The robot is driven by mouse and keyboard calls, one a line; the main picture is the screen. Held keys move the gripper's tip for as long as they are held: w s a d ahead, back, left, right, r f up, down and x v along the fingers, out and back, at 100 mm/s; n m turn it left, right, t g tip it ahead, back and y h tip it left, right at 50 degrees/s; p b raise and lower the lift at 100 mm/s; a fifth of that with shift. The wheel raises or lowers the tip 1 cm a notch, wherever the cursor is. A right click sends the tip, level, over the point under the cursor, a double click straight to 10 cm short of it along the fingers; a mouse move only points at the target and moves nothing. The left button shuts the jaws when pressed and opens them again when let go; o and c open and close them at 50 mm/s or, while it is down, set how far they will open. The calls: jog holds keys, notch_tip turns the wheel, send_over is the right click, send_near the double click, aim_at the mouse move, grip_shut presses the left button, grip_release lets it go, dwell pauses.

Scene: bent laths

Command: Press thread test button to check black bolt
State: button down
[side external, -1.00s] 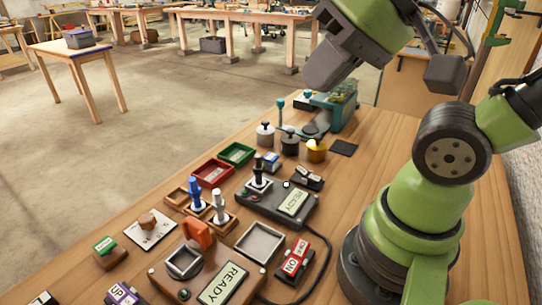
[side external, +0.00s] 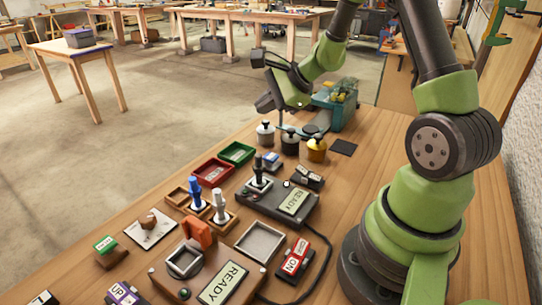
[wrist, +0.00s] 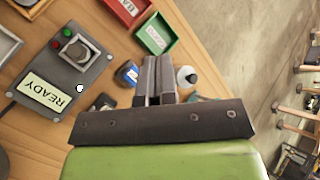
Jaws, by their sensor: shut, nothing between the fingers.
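The black bolt (side external: 258,167) stands upright in a dark tester box (side external: 272,204) whose panel reads READY. In the wrist view the tester box (wrist: 38,70) lies at left, with the bolt (wrist: 79,50) seen end-on, a red and a green lamp, and a round white spot. A small blue block with a pale label (side external: 271,160) sits behind the tester; it also shows in the wrist view (wrist: 127,73). I cannot read which control is the thread test button. My gripper (side external: 265,103) is shut and empty, raised behind the tester; its fingertips also show in the wrist view (wrist: 158,62).
Red (side external: 212,172) and green (side external: 237,153) trays lie left of the tester. Several weight-like pots (side external: 290,143) stand behind it. A black rocker switch (side external: 310,178) sits beside it. A second READY box (side external: 222,285) is nearer.

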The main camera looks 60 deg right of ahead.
aim_at(271, 157)
jog(key=shift+s+d+f+m+h, duration=0.1)
jog(key=shift+d+f+m+h, duration=0.3)
jog(key=shift+d+f+m, duration=0.55)
jog(key=shift+d+f, duration=0.1)
jog(key=shift+f, duration=0.15)
jog(key=shift+n, duration=0.25)
jog(key=shift+f, duration=4.35)
jog(key=shift+f, duration=0.4)
jog(key=shift+f, duration=0.75)
jog(key=shift+r, duration=1.2)
